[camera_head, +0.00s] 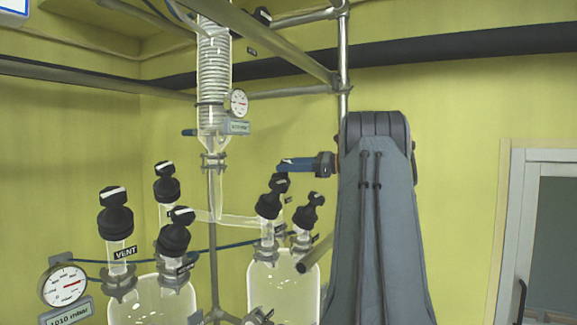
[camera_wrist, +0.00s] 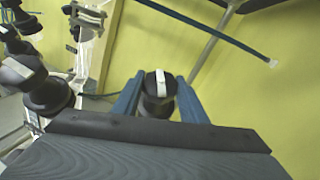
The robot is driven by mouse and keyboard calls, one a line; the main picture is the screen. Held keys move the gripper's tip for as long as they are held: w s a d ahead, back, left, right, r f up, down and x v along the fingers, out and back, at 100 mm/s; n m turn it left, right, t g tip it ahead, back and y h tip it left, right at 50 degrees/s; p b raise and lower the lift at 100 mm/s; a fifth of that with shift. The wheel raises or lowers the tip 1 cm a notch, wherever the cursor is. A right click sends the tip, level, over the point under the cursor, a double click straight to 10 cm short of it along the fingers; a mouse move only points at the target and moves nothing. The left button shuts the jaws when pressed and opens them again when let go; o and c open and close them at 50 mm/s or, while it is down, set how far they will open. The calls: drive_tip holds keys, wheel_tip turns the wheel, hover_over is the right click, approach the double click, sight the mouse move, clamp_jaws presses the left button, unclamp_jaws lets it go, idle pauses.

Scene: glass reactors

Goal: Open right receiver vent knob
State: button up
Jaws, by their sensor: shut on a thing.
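The right glass receiver (camera_head: 283,292) stands at lower centre in the head view, with black knobs on its necks. My gripper (camera_head: 284,165) has blue fingers that reach left to the top of the rear black knob (camera_head: 275,184). In the wrist view, my gripper (camera_wrist: 157,100) has one finger on each side of this knob (camera_wrist: 154,86) and is shut on it. The knob has a white stripe across its top. Another black knob (camera_head: 308,212) sits close by to the right on the same receiver. The small labels under these knobs are too small to read.
A left vessel (camera_head: 150,300) carries several black knobs, a "VENT" label (camera_head: 125,252) and a gauge (camera_head: 64,285). A coiled glass condenser (camera_head: 214,65) hangs above on metal rods. The yellow wall to the right is clear up to a door (camera_head: 545,240).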

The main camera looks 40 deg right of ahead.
sight(288, 162)
drive_tip(key=o, duration=1.1)
drive_tip(key=shift+c, duration=0.2)
drive_tip(key=shift+r, duration=0.1)
wheel_tip(288, 162, up, 10)
drive_tip(key=b, duration=0.3)
